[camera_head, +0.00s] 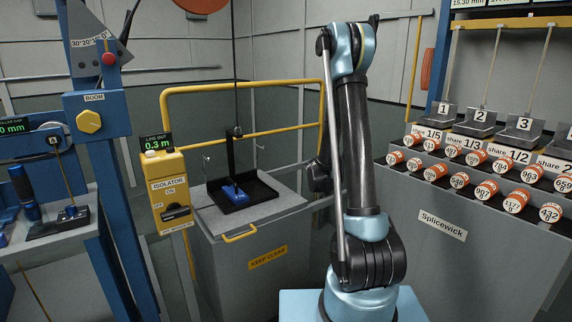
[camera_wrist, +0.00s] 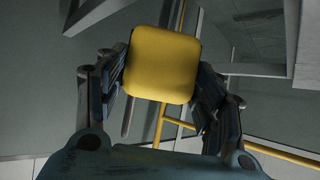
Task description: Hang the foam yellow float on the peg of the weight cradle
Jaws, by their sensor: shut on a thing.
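The yellow float (camera_wrist: 161,64), a rounded block, sits between the two fingers of my gripper (camera_wrist: 160,82) in the wrist view. The fingers press on its left and right sides. In the head view my arm hides the float, and only a dark part of what looks like my gripper shows left of the arm. A black tray with a raised back (camera_head: 262,185), apparently the weight cradle, is on the grey plinth at the foot of a dark vertical line. A blue piece (camera_head: 234,193) lies in it. I cannot make out its peg clearly. My gripper is apart from it, to its right.
A yellow rail (camera_head: 240,85) runs behind the plinth (camera_head: 240,258). A yellow isolator box (camera_head: 168,190) stands left of it. The blue boom frame (camera_head: 98,110) is farther left. At right, a Splicewick bench (camera_head: 440,224) carries several numbered weights and orange-banded cylinders.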

